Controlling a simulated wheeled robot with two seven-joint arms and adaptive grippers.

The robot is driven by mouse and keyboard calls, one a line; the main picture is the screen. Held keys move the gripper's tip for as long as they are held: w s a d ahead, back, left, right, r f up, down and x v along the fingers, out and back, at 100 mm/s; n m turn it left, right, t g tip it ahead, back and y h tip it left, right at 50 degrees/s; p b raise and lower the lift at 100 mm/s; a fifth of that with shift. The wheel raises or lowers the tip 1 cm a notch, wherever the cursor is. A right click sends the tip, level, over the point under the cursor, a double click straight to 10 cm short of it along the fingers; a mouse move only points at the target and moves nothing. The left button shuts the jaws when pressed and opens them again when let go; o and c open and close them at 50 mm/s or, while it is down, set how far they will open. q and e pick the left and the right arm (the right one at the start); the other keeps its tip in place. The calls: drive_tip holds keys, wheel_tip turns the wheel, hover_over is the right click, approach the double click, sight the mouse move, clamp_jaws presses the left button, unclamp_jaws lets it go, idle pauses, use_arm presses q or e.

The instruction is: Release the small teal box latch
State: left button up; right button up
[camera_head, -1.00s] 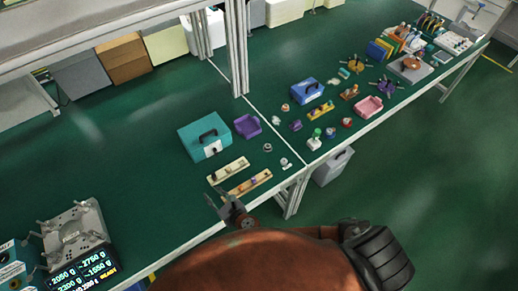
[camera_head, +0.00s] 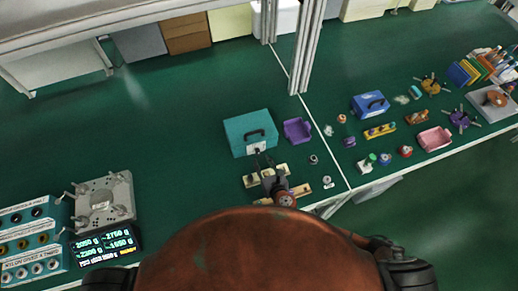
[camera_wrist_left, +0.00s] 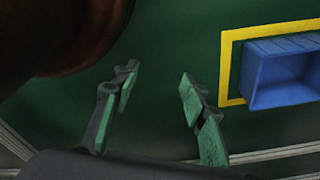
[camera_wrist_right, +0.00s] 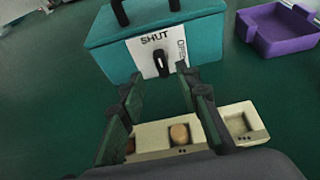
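The teal box (camera_head: 248,131) stands on the green bench, lid down, with a dark handle on top; it also shows large in the right wrist view (camera_wrist_right: 212,42). Its front has a white plate (camera_wrist_right: 143,50) marked SHUT and OPEN with a black latch (camera_wrist_right: 161,62) standing roughly upright near SHUT. My right gripper (camera_head: 264,161) is in front of the box. In the right wrist view its fingers (camera_wrist_right: 156,88) are apart and empty, short of the latch. My left gripper (camera_wrist_left: 155,85) is open and empty over the green floor, beside a blue bin.
A cream tray (camera_wrist_right: 240,125) with compartments lies under my right gripper, before the box. A purple tray (camera_head: 298,129) sits right of the box. The blue bin (camera_wrist_left: 285,75) stands inside a yellow outline. Bare bench lies left of the box.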

sight(259, 153)
drive_tip(key=x, duration=0.5)
drive_tip(key=shift+b, duration=0.4)
drive_tip(key=shift+w+f, duration=0.2)
drive_tip(key=shift+w, duration=0.15)
drive_tip(key=shift+w+a+f, duration=0.1)
drive_tip(key=shift+w, duration=0.1)
drive_tip(key=shift+c, duration=1.2)
clamp_jaws()
use_arm(q)
drive_tip(key=s+f, duration=0.1)
drive_tip(key=s, duration=0.5)
drive_tip(key=shift+a+f+g, duration=0.2)
drive_tip(key=shift+f+g, duration=0.05)
drive_tip(key=shift+g, duration=0.15)
